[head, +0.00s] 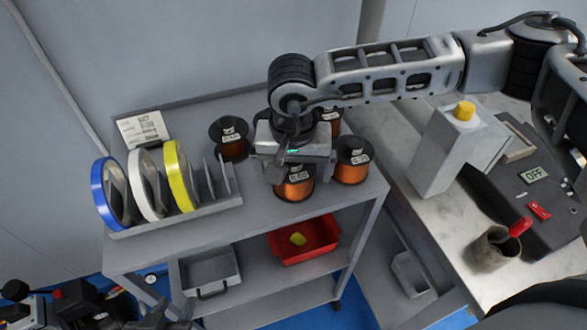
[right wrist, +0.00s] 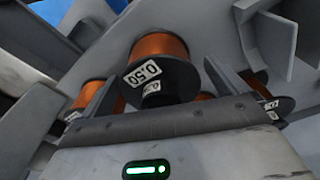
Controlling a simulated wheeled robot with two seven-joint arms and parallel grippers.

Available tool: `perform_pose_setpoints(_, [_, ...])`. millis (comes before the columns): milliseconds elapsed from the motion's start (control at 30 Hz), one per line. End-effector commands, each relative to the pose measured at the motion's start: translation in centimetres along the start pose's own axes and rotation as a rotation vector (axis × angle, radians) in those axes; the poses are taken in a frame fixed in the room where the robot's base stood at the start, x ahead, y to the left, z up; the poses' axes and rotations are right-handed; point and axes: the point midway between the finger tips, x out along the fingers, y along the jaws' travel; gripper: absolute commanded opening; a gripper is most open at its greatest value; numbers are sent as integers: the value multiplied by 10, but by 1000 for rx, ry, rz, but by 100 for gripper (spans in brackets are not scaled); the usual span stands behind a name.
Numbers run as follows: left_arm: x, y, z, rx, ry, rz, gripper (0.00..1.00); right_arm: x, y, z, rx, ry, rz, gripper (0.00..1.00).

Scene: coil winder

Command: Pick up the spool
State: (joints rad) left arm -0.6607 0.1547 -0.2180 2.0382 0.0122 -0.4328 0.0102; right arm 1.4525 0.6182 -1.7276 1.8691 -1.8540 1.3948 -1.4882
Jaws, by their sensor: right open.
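Several black-flanged spools of copper wire stand on the top shelf of a grey cart. The front spool (head: 295,188) is partly hidden under my right gripper (head: 287,160). Others are the right spool (head: 352,160), the left spool (head: 230,139) and a back spool (head: 331,121), partly covered by the gripper. In the right wrist view, a spool labelled 0.50 (right wrist: 160,58) shows beyond and between the spread fingers of the right gripper (right wrist: 161,84), which is open and holds nothing. My left gripper (head: 160,318) is low at the bottom left edge, its jaws unclear.
A rack (head: 205,207) with blue, white and yellow reels fills the cart's left side. A red bin (head: 318,238) and a grey bin (head: 211,270) sit on the lower shelf. At right, the bench (head: 445,230) carries a grey block with a yellow top (head: 452,140) and a cup (head: 494,250).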

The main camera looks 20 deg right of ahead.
Motion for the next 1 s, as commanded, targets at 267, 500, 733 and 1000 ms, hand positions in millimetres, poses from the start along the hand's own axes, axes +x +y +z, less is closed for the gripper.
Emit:
perform_pose_setpoints(267, [1,-1,-3,-3,8,-3,38,5,0,0,0,0,-1,98])
perform_pose_setpoints(500, [1,1,-4,-13,8,-4,38,5,0,0,0,0,-1,37])
perform_pose_setpoints(733, [1,0,-4,-13,6,-4,38,3,-1,-1,0,3,-3,29])
perform_pose_setpoints(1000, [-10,0,-16,-10,8,-7,38,-28,-3,-5,-3,4,-6,29])
